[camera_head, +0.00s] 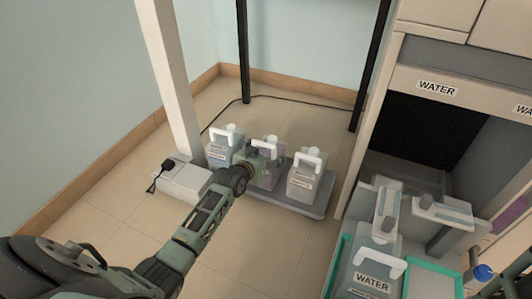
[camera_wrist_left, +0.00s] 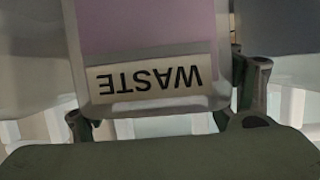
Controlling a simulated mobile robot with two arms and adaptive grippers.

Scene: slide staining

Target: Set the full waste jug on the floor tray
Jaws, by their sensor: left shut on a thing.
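The waste jug (camera_head: 269,151) has a white cap and handle and purple liquid inside. It is among the jugs at the grey floor tray (camera_head: 310,209), between two others. My left gripper (camera_head: 256,168) is shut on it from the front. In the left wrist view the jug's purple body (camera_wrist_left: 147,28) and upside-down WASTE label fill the middle, with the fingers of my left gripper (camera_wrist_left: 165,103) on either side. The jug looks upright. Its base is hidden by the gripper, so I cannot tell whether it touches the tray. My right gripper is not in view.
A bluish jug (camera_head: 219,149) stands close on the left and a pale jug (camera_head: 303,178) on the right. A white power box (camera_head: 183,181) sits left of the tray. A cabinet with WATER labels and a WATER jug (camera_head: 369,267) are on the right. Floor in front is clear.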

